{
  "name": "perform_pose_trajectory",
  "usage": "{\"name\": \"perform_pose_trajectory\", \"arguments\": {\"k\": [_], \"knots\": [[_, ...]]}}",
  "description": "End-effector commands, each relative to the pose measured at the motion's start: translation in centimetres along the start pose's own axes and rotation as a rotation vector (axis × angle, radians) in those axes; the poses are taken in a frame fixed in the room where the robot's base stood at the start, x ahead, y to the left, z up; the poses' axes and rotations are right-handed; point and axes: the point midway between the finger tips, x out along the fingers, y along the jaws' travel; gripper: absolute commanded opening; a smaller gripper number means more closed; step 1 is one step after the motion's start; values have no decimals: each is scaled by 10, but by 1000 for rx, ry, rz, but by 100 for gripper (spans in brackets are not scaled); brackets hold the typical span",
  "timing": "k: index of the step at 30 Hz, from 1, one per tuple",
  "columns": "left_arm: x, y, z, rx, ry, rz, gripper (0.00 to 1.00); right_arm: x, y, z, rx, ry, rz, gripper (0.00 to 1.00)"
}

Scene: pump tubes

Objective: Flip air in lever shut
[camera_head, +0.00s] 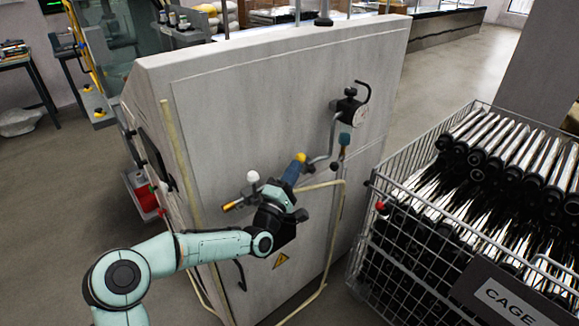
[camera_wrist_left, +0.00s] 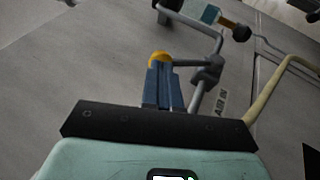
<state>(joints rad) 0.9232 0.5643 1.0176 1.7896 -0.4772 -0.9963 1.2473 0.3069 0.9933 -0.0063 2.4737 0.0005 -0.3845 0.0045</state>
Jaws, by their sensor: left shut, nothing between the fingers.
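The air in lever shows as a yellow knob (camera_head: 300,157) on a grey arm at the front of the cabinet. In the left wrist view the yellow knob (camera_wrist_left: 160,57) sits just beyond my fingertips, and its arm runs right to a grey pipe joint (camera_wrist_left: 207,71). An "AIR IN" label (camera_wrist_left: 221,103) is beside the pipe. My left gripper (camera_head: 293,168) has blue fingers, shut and empty, also in the left wrist view (camera_wrist_left: 162,78). The fingertips are at the knob and partly cover it; I cannot tell whether they touch it. My right gripper is not in view.
The grey cabinet (camera_head: 270,80) carries a gauge (camera_head: 347,110), a teal-handled valve (camera_head: 344,139), a white knob (camera_head: 252,177) and a yellow pipe (camera_head: 334,230) near my left arm. A wire cage (camera_head: 420,245) full of tubes stands close on the right.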

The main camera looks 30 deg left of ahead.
Motion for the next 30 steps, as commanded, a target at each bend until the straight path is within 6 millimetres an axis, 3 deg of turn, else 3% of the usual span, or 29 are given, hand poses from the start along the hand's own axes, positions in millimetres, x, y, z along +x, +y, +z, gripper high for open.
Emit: {"name": "perform_pose_trajectory", "arguments": {"k": [1, 3, 9, 19, 30], "knots": [[7, 11, 3, 19, -2, -37, 0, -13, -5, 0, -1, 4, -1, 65], [13, 15, 5, 41, -2, -99, 0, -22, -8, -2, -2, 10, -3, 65], [27, 20, 11, 104, -3, -268, 0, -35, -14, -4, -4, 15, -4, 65], [45, 19, 18, 175, -3, -481, 0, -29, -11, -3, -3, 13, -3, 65], [55, 19, 21, 174, -2, -477, 0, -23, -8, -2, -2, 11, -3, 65]]}}
